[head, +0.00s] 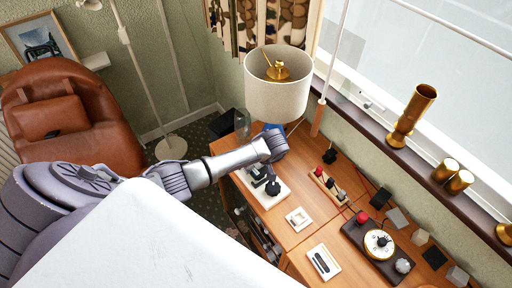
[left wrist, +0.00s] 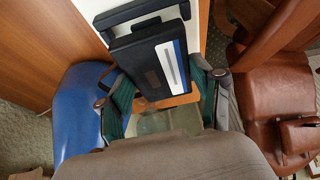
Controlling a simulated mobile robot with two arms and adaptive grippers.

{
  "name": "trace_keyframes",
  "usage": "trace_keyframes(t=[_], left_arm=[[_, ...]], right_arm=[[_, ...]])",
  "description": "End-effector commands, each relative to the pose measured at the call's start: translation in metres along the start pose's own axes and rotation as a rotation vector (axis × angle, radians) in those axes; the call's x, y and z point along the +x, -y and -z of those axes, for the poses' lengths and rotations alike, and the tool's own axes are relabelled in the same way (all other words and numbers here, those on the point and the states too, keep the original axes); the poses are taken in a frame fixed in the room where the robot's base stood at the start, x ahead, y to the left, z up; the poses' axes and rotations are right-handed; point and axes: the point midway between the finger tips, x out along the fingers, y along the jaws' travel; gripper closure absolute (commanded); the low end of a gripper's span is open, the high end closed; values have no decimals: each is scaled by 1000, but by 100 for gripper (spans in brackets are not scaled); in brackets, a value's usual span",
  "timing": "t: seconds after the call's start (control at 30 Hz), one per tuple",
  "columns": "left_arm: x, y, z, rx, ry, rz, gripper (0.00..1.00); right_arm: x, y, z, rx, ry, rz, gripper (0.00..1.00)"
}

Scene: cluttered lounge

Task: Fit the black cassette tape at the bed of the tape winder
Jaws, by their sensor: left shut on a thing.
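The black cassette tape (left wrist: 148,62), with a white and blue label strip, is between the two green-padded fingers of my left gripper (left wrist: 162,98) in the left wrist view. The gripper is shut on it. A white panel with a black frame-like part (left wrist: 140,14), apparently the tape winder, shows just beyond the cassette; I cannot tell whether they touch. In the head view, the winder's white base (head: 281,197) lies on the wooden sideboard, and my left gripper (head: 268,180) is over it, pointing down. Small black parts there are hard to tell apart. My right gripper is not in view.
A lamp with a cream shade (head: 276,95) stands close behind my left wrist. A small white frame (head: 299,218), a white slotted block (head: 323,262), a wooden strip with knobs (head: 328,186) and a dark board with a dial (head: 377,243) lie to the right on the sideboard.

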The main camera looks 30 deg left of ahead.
Motion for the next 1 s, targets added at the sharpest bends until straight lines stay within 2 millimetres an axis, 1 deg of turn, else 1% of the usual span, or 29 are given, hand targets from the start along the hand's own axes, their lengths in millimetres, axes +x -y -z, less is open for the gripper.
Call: trace_keyframes(t=[0.37, 0.73, 1.0], left_arm=[[-1, 0, 0, 1, 1, 1, 69], [1, 0, 0, 0, 0, 0, 69], [7, 0, -3, 0, 0, 0, 69]], right_arm=[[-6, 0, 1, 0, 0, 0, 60], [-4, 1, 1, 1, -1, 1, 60], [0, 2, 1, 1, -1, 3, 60]])
